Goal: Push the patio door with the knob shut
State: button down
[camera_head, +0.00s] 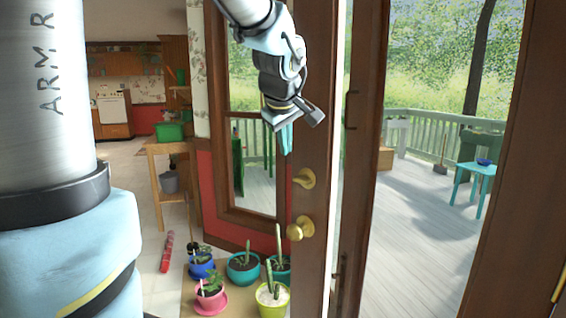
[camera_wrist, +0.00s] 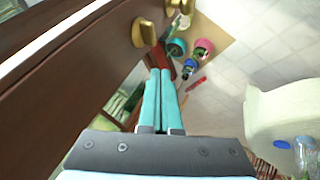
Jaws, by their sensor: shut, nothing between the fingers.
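The brown wooden patio door (camera_head: 318,200) stands in the middle of the head view, with open patio showing to its right. It carries a round brass knob (camera_head: 300,229) with a smaller brass fitting (camera_head: 304,179) above it. My gripper (camera_head: 287,152) points down, shut and empty, with teal fingers, and appears just left of the door above the fitting. In the wrist view the closed fingertips (camera_wrist: 161,72) lie just below and right of a brass fitting (camera_wrist: 144,33) on the door (camera_wrist: 80,60). Whether they touch the door I cannot tell.
Several potted plants (camera_head: 243,266) stand on a mat at the door's foot. A red object (camera_head: 167,251) lies on the tiled floor to the left, near a wooden table (camera_head: 168,149).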

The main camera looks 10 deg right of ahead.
aim_at(298, 177)
jog(key=x, duration=0.3)
jog(key=d+p+x, duration=0.1)
jog(key=x, duration=0.3)
jog(key=w+d+r+p+x, duration=0.1)
jog(key=x, duration=0.3)
jog(key=shift+w, duration=0.15)
jog(key=shift+w+d+p, duration=0.35)
jog(key=shift+d, duration=0.1)
